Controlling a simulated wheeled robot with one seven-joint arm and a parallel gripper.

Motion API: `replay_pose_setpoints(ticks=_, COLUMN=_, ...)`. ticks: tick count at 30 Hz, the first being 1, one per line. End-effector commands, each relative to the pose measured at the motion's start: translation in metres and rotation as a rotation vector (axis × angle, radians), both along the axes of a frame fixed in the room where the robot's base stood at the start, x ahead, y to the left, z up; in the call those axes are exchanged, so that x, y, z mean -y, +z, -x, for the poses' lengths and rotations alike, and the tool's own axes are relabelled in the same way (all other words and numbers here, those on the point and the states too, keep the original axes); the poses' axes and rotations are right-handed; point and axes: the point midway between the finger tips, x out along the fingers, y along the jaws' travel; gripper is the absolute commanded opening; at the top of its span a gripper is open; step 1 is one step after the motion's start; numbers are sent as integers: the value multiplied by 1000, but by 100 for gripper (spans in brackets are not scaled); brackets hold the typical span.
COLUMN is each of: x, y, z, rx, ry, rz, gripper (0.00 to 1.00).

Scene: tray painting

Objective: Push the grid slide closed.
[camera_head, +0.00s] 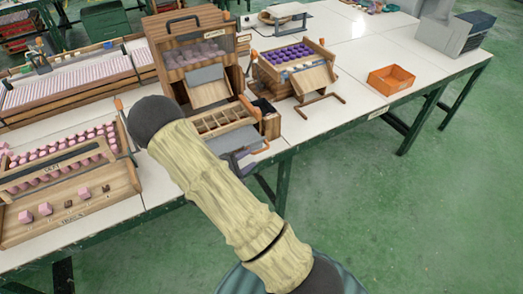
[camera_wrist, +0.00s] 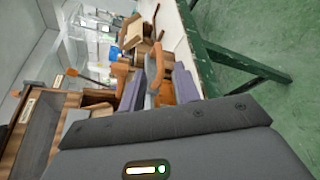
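My gripper (camera_head: 246,160) is low at the slide's front edge, partly hidden by my arm. In the wrist view my gripper (camera_wrist: 166,85) shows grey-purple fingers, with an orange-brown part (camera_wrist: 155,92) between or just beside them. I cannot tell whether the fingers touch or grip it.
A smaller wooden rack with purple pieces (camera_head: 287,55) stands right of the station. An orange bin (camera_head: 390,80) and a grey machine (camera_head: 455,35) are farther right. A wooden tray of pink pieces (camera_head: 70,205) lies left. The table's front edge is close to my gripper.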

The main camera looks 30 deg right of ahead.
Motion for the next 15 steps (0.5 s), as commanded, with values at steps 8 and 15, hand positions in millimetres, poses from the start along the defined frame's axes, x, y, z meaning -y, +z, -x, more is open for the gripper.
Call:
replay_pose_setpoints(ticks=8, x=47, y=-10, z=-17, rx=-1, ry=-5, rz=0, gripper=33)
replay_pose_setpoints(ticks=15, x=74, y=-16, z=-27, rx=0, ry=-8, rz=0, gripper=33)
